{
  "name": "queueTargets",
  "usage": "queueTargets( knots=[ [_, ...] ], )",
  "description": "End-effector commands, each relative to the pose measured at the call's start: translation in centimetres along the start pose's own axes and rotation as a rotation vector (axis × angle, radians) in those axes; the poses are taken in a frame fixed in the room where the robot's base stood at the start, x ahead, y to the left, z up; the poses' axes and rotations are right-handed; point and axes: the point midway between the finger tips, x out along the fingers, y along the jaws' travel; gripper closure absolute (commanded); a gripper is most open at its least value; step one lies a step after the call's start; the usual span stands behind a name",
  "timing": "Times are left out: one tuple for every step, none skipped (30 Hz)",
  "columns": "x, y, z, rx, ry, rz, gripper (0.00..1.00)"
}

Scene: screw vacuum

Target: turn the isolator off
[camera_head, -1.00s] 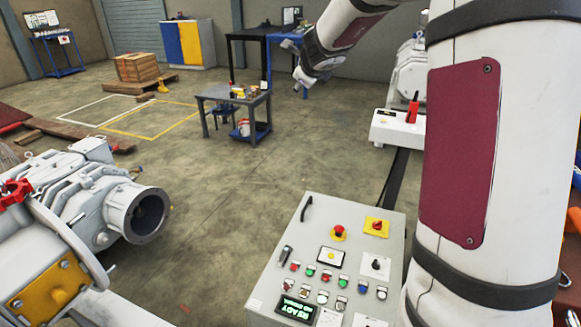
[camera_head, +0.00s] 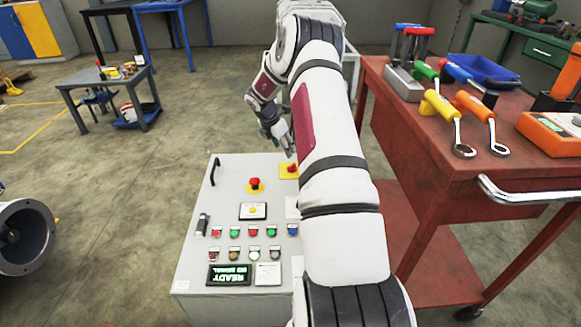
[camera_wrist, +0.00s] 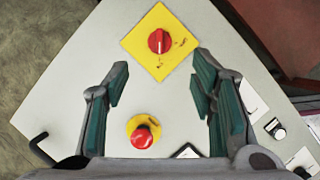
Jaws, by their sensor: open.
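The isolator is a red rotary knob (camera_wrist: 159,41) with a pale pointer line, on a square yellow plate (camera_wrist: 140,42) at the top of the wrist view. It is at the panel's far right in the head view (camera_head: 290,167), partly hidden by my arm. My gripper (camera_wrist: 158,78) is open and empty, its green-padded fingers apart. It is above the panel, with the knob just beyond and between the fingertips in the wrist view. I see no contact. In the head view my gripper (camera_head: 284,142) is just above the isolator.
A red mushroom button (camera_wrist: 142,136) on a round yellow base sits beside the isolator, below the fingers in the wrist view. The grey control panel (camera_head: 190,250) carries several small buttons and a lit display (camera_head: 229,275). A red tool cart (camera_head: 440,170) stands close on the right.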

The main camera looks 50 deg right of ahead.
Motion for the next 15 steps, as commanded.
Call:
queueTargets(
  knots=[
    [1.3, -0.1, -0.1, 0.000, 0.001, -0.003, 0.49],
    [1.9, -0.1, -0.1, 0.000, 0.001, -0.002, 0.49],
    [2.7, -0.1, -0.2, 0.000, 0.001, -0.002, 0.49],
    [3.4, -0.1, -0.2, 0.000, 0.002, -0.002, 0.49],
    [4.0, 0.0, -0.2, -0.001, 0.001, -0.001, 0.49],
    [4.7, 0.0, -0.1, -0.001, 0.001, 0.000, 0.49],
    [5.4, 0.0, -0.2, -0.001, 0.001, 0.000, 0.49],
    [6.0, 0.0, -0.2, -0.002, 0.001, -0.001, 0.49],
    [6.7, 0.0, -0.1, -0.002, 0.000, -0.001, 0.49],
    [7.2, 0.0, -0.1, -0.002, 0.000, 0.000, 0.49],
    [7.8, 0.0, -0.2, -0.002, 0.000, -0.001, 0.49],
    [8.4, 0.0, -0.1, -0.002, 0.000, -0.001, 0.49],
    [8.9, 0.0, -0.1, -0.002, -0.001, 0.000, 0.49],
    [9.3, 0.0, -0.1, -0.002, -0.001, 0.000, 0.49],
    [9.9, 0.0, -0.1, -0.003, -0.001, 0.000, 0.49]
  ],
)
